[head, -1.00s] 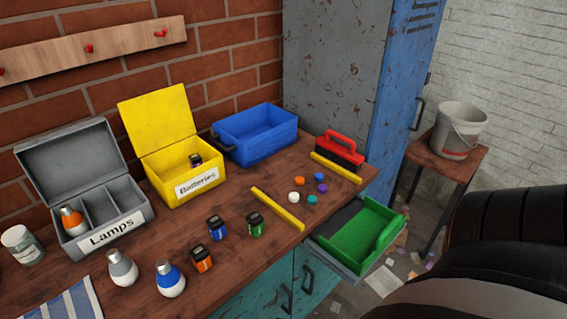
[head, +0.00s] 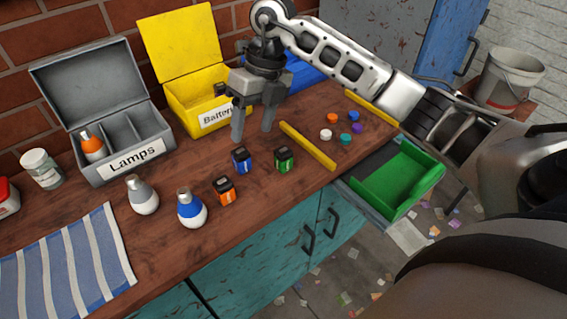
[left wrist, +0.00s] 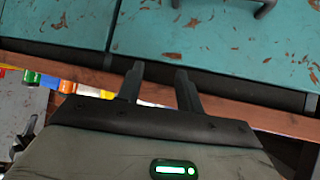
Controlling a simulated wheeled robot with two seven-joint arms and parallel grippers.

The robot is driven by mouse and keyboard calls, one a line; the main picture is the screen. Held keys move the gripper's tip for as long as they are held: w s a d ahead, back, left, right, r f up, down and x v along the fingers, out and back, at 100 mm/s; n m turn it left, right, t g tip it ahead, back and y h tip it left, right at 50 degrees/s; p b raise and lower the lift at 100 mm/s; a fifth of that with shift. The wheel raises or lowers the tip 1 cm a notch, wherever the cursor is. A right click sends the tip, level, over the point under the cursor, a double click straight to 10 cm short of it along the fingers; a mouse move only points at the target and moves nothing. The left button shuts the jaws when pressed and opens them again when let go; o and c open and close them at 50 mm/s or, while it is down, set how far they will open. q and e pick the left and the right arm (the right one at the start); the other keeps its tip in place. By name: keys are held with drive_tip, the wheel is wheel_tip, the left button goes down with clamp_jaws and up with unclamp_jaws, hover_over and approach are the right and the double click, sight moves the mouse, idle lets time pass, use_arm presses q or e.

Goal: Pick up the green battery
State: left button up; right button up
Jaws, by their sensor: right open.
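The green battery (head: 284,159) stands upright on the wooden bench, to the right of a blue battery (head: 241,160) and an orange battery (head: 226,191). My right gripper (head: 252,134) points down, open and empty. In the picture it is above and left of the green battery, apart from it and near the front of the yellow Batteries box (head: 181,104). My left gripper (left wrist: 160,84) shows in the left wrist view with its fingers apart and nothing between them. That view faces the teal cabinet front, and I cannot make out the green battery there.
A yellow bar (head: 308,146) lies just right of the green battery. Several coloured discs (head: 326,134) lie beyond it. A grey lamp (head: 142,195) and a blue lamp (head: 191,209) stand at the left front. A green tray (head: 397,180) sits in an open drawer at the right.

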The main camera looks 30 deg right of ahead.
drive_tip(key=d+r+m+h, duration=0.1)
drive_tip(key=d+r+h, duration=0.15)
drive_tip(key=d, duration=0.45)
hover_over(283, 150)
drive_tip(key=shift+h, duration=0.35)
drive_tip(key=f, duration=0.9)
drive_tip(key=shift+s+a+f, duration=0.1)
drive_tip(key=shift+a, duration=0.2)
drive_tip(key=shift+d+f+p, duration=0.15)
drive_tip(key=shift+f+p, duration=0.25)
drive_tip(key=shift+f, duration=1.1)
drive_tip(key=shift+d+f+p, duration=0.15)
drive_tip(key=shift+f+p, duration=0.2)
drive_tip(key=shift+f, duration=1.1)
drive_tip(key=c, duration=1.1)
